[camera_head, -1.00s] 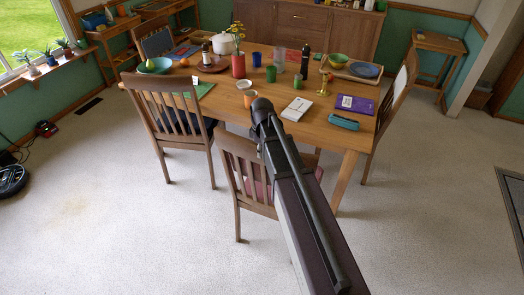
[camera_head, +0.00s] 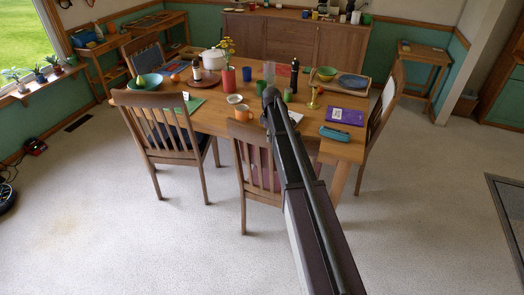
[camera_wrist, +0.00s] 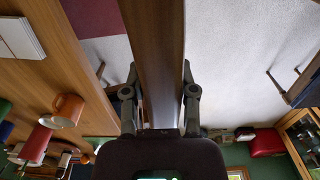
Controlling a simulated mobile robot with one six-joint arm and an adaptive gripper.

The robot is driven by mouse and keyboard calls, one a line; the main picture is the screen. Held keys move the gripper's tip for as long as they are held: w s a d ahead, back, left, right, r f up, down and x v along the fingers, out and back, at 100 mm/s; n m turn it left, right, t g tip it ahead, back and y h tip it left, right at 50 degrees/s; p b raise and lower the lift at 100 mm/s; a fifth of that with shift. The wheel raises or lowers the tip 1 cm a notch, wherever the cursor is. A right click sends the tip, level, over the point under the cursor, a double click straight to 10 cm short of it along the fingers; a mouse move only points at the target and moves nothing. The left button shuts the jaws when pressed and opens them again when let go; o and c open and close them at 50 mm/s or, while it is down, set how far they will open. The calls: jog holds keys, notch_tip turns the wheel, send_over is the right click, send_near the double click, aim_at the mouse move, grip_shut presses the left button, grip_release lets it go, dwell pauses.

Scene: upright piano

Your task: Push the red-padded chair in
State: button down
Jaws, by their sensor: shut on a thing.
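The red-padded chair (camera_head: 240,172) stands at the near side of the table, its slatted back toward me. Some dark red of its seat shows between the slats; my arm covers the chair's right part. In the wrist view, a wooden rail of the chair (camera_wrist: 160,35) runs between the two fingers of my gripper (camera_wrist: 160,95), which is shut on it. A dark red patch of the pad (camera_wrist: 93,16) shows at the upper left there. In the head view my arm hides the gripper. The wooden table (camera_head: 213,122) has its near edge just beyond the chair back.
Another slatted chair (camera_head: 150,108) stands to the left, with a gap between the two. A further chair (camera_head: 376,125) is at the table's right end. An orange mug (camera_head: 243,114) and a teal case (camera_head: 335,134) lie near the table edge. Carpet in front is clear.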

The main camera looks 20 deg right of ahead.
jog(key=w+d, duration=0.9)
jog(key=w, duration=0.3)
jog(key=shift+w, duration=0.2)
jog(key=shift+c, duration=2)
grip_release()
jog(key=shift+s+a, duration=0.1)
jog(key=s+a, duration=0.9)
jog(key=s, duration=0.3)
jog(key=s+a, duration=0.9)
jog(key=s, duration=0.4)
jog(key=shift+w, duration=0.1)
notch_tip(320, 180, up, 16)
jog(key=p, duration=1.6)
